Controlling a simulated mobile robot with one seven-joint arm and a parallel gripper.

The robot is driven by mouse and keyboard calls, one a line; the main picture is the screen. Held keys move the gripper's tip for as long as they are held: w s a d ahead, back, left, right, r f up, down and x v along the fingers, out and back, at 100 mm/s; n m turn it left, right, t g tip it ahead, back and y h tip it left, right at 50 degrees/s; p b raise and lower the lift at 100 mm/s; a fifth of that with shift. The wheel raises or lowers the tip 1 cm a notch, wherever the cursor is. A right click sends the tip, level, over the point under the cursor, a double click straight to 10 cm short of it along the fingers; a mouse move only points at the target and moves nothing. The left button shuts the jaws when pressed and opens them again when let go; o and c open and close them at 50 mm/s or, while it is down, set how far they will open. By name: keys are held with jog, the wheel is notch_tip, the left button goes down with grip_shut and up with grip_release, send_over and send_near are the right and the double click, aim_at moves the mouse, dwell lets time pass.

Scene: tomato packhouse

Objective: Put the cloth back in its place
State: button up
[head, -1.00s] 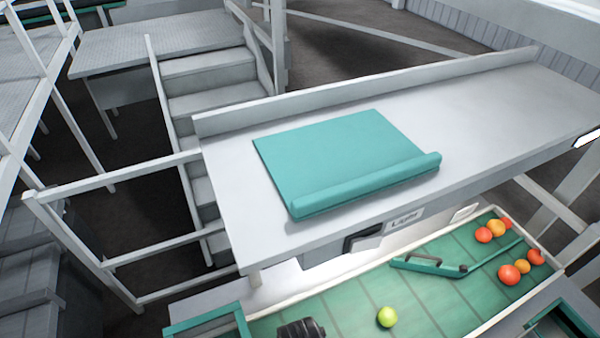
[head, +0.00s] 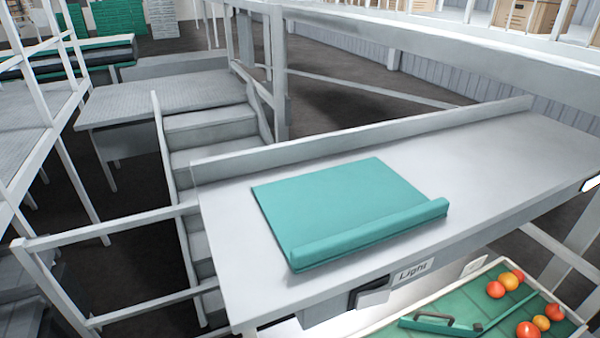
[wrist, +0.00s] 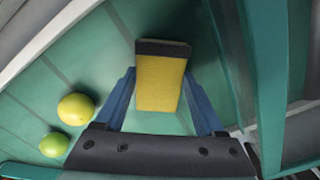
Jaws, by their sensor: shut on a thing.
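My gripper (wrist: 160,78) shows only in the wrist view. Its two blue fingers are shut on a yellow piece with a dark band at its far end (wrist: 160,88). It looks like a folded cloth, but I cannot tell its material for sure. It is held over a green surface with darker lines. In the head view a flat teal mat (head: 345,205) with a thick rolled front edge lies on a grey shelf (head: 480,155). Nothing lies on the mat. The gripper and yellow piece are not in the head view.
A green sorting bed (head: 480,310) with several red and orange tomatoes (head: 527,331) lies below the shelf. A yellow fruit (wrist: 75,109) and a green one (wrist: 54,145) lie left of my gripper. A "Light" label (head: 413,271) is on the shelf front. Steps (head: 210,150) stand at left.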

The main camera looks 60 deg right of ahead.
jog(key=shift+f, duration=0.4)
jog(key=o, duration=1.6)
jog(key=shift+c, duration=1.2)
notch_tip(320, 180, up, 7)
jog(key=p, duration=0.7)
